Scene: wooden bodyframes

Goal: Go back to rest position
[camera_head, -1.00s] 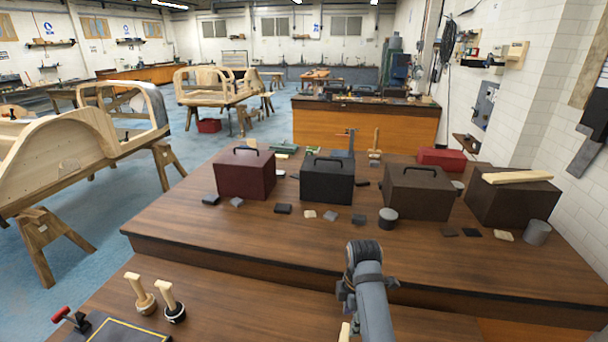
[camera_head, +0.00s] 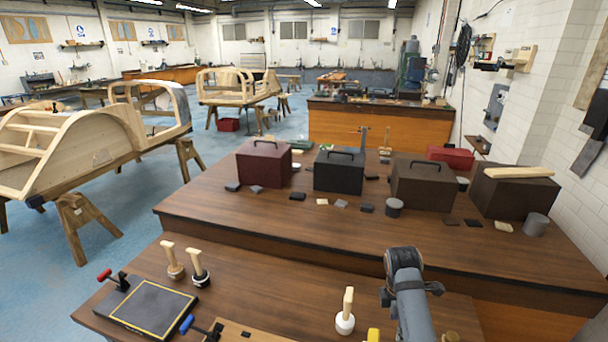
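One of my arm links rises from the bottom edge, right of centre, over the front of the near workbench (camera_head: 260,265). It ends in a dark rounded joint, and no gripper fingers show on it. Neither my left nor my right gripper can be made out in the head view. Nothing is seen held.
A dark red box (camera_head: 264,164), a black box (camera_head: 338,172) and brown boxes (camera_head: 421,187) stand on the raised rear bench. Stamp-like handles (camera_head: 345,312), a black panel (camera_head: 152,306) and clamps lie on the near bench. Wooden car frames (camera_head: 85,150) stand at left.

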